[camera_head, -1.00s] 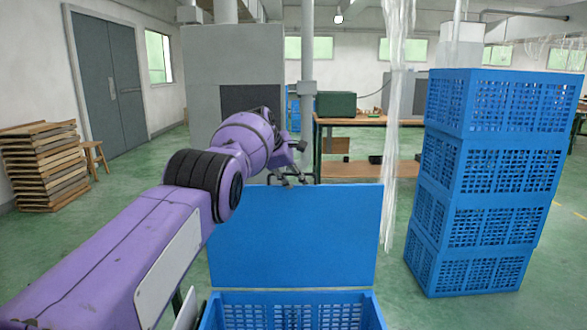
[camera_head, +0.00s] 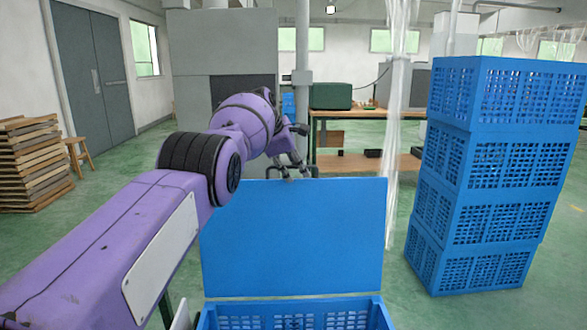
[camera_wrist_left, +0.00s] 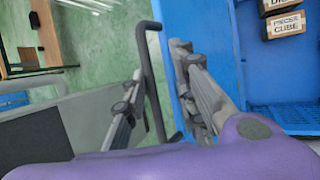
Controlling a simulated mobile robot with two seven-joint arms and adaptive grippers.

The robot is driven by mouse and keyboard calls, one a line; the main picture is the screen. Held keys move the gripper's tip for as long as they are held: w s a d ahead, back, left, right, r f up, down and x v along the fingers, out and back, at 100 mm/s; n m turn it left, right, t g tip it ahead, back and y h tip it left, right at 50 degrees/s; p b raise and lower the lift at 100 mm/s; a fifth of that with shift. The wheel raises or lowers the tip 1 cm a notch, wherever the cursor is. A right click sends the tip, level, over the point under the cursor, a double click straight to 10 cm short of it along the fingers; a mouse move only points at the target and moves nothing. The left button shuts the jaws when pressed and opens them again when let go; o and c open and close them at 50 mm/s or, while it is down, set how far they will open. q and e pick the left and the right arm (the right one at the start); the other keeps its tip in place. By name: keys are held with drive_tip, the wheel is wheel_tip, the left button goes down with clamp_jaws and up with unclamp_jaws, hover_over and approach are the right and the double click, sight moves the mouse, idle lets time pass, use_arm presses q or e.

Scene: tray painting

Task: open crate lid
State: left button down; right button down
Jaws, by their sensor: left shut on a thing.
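The blue crate (camera_head: 300,301) is at the bottom centre of the head view, its lower part cut off. Its blue lid (camera_head: 290,240) stands raised along the crate's far side, its broad face toward me. My left gripper (camera_head: 293,172) is at the lid's top edge. In the left wrist view, the two fingers of my left gripper (camera_wrist_left: 160,100) flank a dark bar-shaped handle (camera_wrist_left: 149,70) beside the blue lid (camera_wrist_left: 178,22). The gripper is shut on it, though the exact contact is hard to see. My right gripper is not in view.
A tall stack of blue crates (camera_head: 485,180) stands at the right. Stacked wooden trays (camera_head: 30,165) and a stool (camera_head: 82,155) are at the left. A workbench (camera_head: 365,115) stands behind. In the left wrist view, small labelled boxes (camera_wrist_left: 287,24) show at the upper right.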

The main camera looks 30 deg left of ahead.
use_arm(q)
drive_tip(key=shift+s+a+f, duration=0.25)
drive_tip(key=shift+a+f, duration=0.1)
drive_tip(key=shift+f, duration=0.2)
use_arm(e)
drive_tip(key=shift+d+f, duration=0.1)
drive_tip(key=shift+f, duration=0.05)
use_arm(q)
drive_tip(key=c, duration=1.9)
unclamp_jaws()
drive_tip(key=shift+o, duration=0.2)
drive_tip(key=shift+a, duration=0.15)
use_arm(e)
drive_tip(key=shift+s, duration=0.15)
use_arm(q)
drive_tip(key=shift+w+r, duration=0.1)
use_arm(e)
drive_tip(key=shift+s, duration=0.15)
use_arm(q)
drive_tip(key=shift+r, duration=0.4)
drive_tip(key=shift+s+r, duration=0.35)
drive_tip(key=shift+r, duration=0.25)
drive_tip(key=v, duration=1)
drive_tip(key=shift+s, duration=0.2)
drive_tip(key=shift+f, duration=0.25)
